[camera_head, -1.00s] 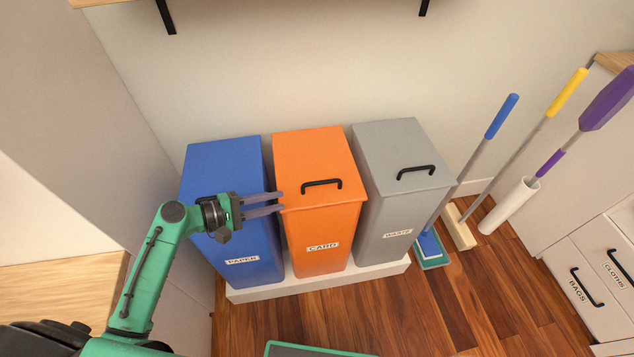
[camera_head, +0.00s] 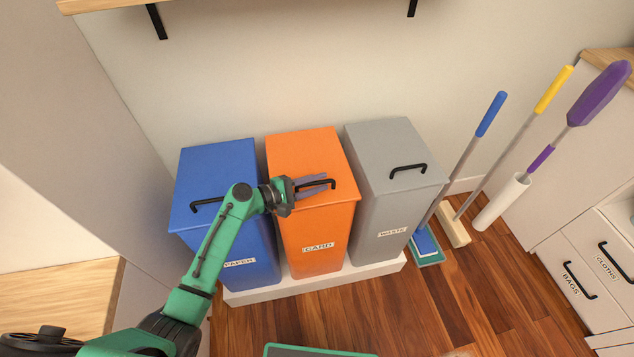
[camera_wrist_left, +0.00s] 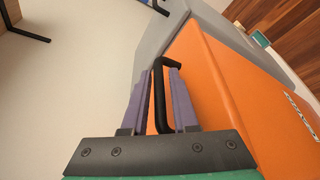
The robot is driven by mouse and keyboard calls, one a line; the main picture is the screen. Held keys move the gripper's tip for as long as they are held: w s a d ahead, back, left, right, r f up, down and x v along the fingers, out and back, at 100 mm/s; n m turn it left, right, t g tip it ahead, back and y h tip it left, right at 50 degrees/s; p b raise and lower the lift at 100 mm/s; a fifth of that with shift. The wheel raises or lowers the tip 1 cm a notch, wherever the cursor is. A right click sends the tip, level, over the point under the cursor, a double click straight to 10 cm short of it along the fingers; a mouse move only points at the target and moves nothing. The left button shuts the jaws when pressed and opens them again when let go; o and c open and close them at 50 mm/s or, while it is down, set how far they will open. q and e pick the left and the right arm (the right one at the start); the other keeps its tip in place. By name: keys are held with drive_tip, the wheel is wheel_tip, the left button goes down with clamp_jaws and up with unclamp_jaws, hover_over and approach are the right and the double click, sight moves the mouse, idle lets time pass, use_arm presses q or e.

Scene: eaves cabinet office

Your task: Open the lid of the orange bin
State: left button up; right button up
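The orange bin (camera_head: 318,240), labelled CARD, stands between a blue and a grey bin. Its lid (camera_head: 300,150) is shut, with a black bar handle (camera_head: 332,182) near its front edge. My left gripper (camera_head: 322,184) is over the lid at the handle, reaching in from the left. In the left wrist view, the two purple fingers (camera_wrist_left: 160,76) are apart, with the black handle (camera_wrist_left: 159,100) between them. Gaps show beside the handle, so the fingers are not shut on it. My right gripper is not in view.
The blue bin (camera_head: 215,170) is left of the orange bin, under my left forearm. The grey bin (camera_head: 385,150) is close on the right. A white plinth (camera_head: 300,287) is below them. Mops and a broom (camera_head: 455,228) lean farther right. A shelf (camera_head: 100,3) is above.

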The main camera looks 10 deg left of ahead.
use_arm(q)
drive_tip(key=shift+c, duration=0.4)
clamp_jaws()
idle(0.9)
